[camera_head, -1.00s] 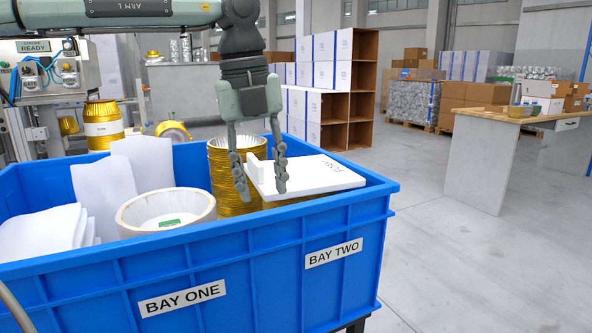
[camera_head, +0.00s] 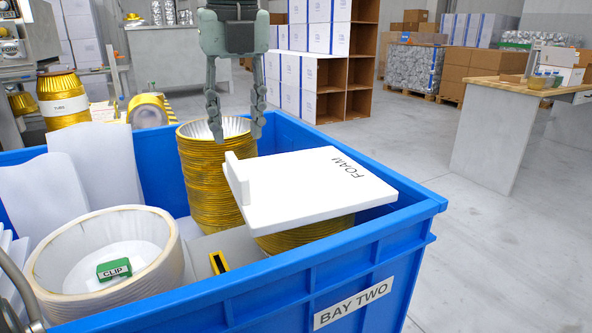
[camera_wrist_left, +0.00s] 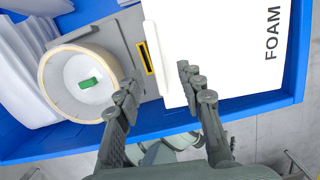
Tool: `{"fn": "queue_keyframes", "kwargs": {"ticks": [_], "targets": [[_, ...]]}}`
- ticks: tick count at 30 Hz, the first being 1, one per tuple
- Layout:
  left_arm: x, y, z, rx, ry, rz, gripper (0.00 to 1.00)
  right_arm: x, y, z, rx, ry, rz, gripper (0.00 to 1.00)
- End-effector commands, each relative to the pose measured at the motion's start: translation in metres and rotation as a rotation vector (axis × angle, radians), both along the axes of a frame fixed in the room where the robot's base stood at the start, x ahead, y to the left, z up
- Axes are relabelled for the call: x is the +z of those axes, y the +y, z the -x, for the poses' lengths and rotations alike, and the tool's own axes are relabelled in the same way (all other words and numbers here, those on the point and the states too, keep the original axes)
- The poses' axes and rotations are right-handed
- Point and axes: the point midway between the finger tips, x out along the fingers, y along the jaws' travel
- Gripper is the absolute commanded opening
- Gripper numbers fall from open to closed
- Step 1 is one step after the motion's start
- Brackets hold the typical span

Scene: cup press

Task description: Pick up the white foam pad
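The white foam pad (camera_head: 318,190), marked FOAM, lies flat on a stack of gold cups (camera_head: 306,236) in the right part of the blue crate (camera_head: 412,212). A raised white tab (camera_head: 237,178) stands at its left edge. In the left wrist view the foam pad (camera_wrist_left: 222,48) fills the upper right. My left gripper (camera_head: 235,138) points down, open and empty, above and behind the pad in the head view. In the left wrist view its fingers (camera_wrist_left: 158,92) are spread near the pad's left edge, apart from it. My right gripper is not in view.
A taller stack of gold cups (camera_head: 213,172) stands beside the pad. A white ring (camera_head: 104,262) with a green clip (camera_head: 114,268) and white sheets (camera_head: 40,200) fill the crate's left. A yellow-and-black piece (camera_head: 219,262) lies between.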

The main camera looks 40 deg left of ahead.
Motion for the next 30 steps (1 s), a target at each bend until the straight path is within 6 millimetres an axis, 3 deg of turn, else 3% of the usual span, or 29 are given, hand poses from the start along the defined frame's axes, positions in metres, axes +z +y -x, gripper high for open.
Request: {"fn": "queue_keyframes", "kwargs": {"ticks": [18,27,30], "targets": [[-0.073,0.011,-0.001,0.000,0.002,0.003,0.38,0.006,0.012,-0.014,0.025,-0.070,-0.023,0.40],[-0.077,0.013,-0.001,0.002,-0.001,0.002,0.38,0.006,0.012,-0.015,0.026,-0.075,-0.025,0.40],[-0.077,0.012,-0.001,0.001,-0.001,0.001,0.26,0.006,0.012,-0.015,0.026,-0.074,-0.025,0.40]]}}
